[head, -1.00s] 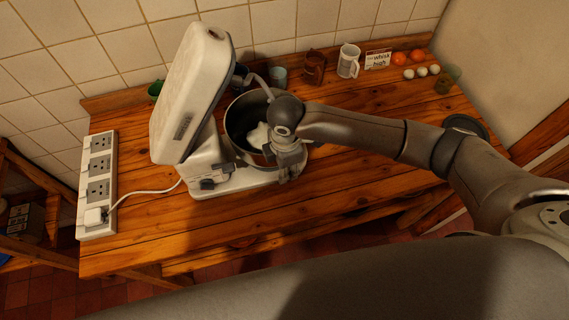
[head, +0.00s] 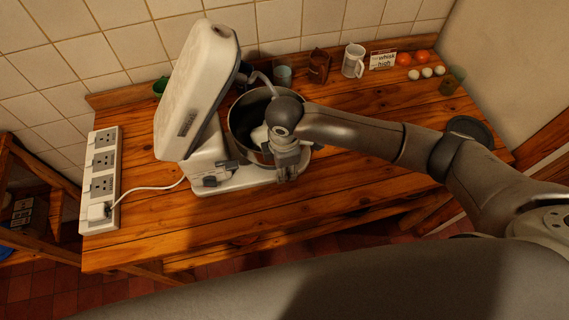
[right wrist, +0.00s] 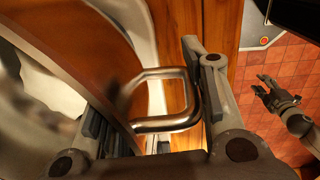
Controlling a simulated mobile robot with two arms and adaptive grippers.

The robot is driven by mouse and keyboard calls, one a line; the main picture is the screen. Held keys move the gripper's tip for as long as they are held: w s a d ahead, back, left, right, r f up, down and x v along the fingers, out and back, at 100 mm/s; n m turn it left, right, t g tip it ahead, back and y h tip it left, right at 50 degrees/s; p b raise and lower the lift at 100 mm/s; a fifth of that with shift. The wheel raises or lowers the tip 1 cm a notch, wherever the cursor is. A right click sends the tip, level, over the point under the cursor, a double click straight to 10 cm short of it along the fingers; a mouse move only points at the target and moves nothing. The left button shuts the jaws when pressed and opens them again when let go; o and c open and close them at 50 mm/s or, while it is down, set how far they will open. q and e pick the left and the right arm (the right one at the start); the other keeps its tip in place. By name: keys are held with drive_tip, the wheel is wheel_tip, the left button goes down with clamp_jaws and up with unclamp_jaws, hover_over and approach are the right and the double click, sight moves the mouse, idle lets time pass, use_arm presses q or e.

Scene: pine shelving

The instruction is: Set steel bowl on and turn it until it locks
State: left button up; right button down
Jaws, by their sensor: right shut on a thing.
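The steel bowl (head: 238,117) stands upright over the base of the white stand mixer (head: 213,178), under its raised, tilted head (head: 190,95). Whether the bowl is seated or locked is hidden. Something pale shows inside it. My right gripper (head: 288,160) is at the bowl's near right side. In the right wrist view, my right gripper (right wrist: 150,100) is shut on the bowl, with one finger beside its wall (right wrist: 100,50) and the other beside its looped steel handle (right wrist: 160,124). My left gripper (right wrist: 268,90) shows small in the right wrist view, with its fingers apart and empty.
A power strip (head: 101,160) with the mixer's cable lies at the table's left end. A cup (head: 283,74), a brown jug (head: 319,66), a white mug (head: 353,61), a sign (head: 381,59), tomatoes and eggs line the back.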

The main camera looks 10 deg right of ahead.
drive_tip(key=shift+a+r, duration=0.1)
drive_tip(key=shift+a, duration=0.15)
drive_tip(key=c, duration=1.1)
unclamp_jaws()
drive_tip(key=o, duration=0.3)
drive_tip(key=shift+w, duration=0.15)
drive_tip(key=shift+o, duration=0.2)
drive_tip(key=shift+w+f, duration=0.1)
drive_tip(key=shift+f, duration=0.1)
